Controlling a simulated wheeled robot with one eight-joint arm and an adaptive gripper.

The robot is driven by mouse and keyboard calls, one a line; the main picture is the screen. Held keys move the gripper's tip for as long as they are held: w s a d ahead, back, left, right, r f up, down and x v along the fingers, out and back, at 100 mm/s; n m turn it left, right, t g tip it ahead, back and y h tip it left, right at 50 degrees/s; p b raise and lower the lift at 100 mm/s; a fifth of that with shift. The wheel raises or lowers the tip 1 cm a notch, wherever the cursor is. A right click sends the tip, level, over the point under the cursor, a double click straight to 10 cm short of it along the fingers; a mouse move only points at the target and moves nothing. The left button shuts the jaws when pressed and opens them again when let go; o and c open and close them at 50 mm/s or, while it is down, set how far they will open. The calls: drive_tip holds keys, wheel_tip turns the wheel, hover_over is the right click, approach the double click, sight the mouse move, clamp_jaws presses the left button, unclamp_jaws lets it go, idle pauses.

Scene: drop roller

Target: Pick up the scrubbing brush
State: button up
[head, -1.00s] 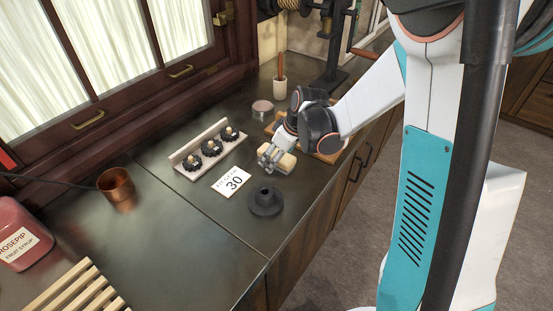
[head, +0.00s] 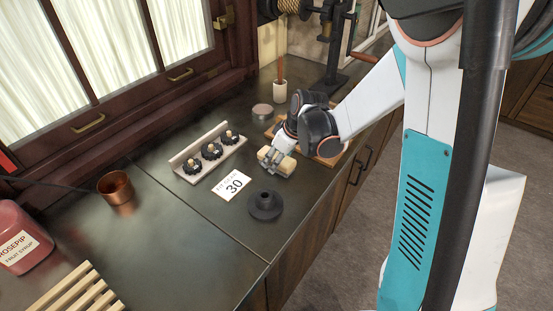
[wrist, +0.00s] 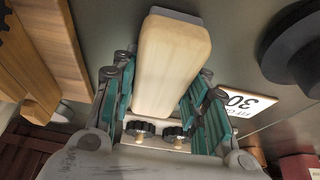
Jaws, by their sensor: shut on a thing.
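The scrubbing brush is a pale wooden block (head: 284,165) near the right edge of the dark counter in the head view. In the wrist view the brush (wrist: 172,62) lies lengthwise between my fingers, its pale top towards the camera. My gripper (head: 274,157) is shut on the brush, with the fingers on both long sides; the gripper also shows in the wrist view (wrist: 165,100). My fingers partly cover the brush in the head view. I cannot tell whether the brush is clear of the counter.
A white card reading 30 (head: 231,186) and a dark round stepped piece (head: 265,204) are close by. A rack with black knobs (head: 208,152) stands to the left. A wooden board (head: 328,158) lies behind.

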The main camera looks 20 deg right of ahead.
wheel_tip(320, 180, up, 20)
drive_tip(key=p, duration=0.7)
drive_tip(key=shift+r, duration=0.15)
drive_tip(key=o, duration=0.6)
drive_tip(key=shift+c, duration=0.2)
drive_tip(key=c, duration=0.3)
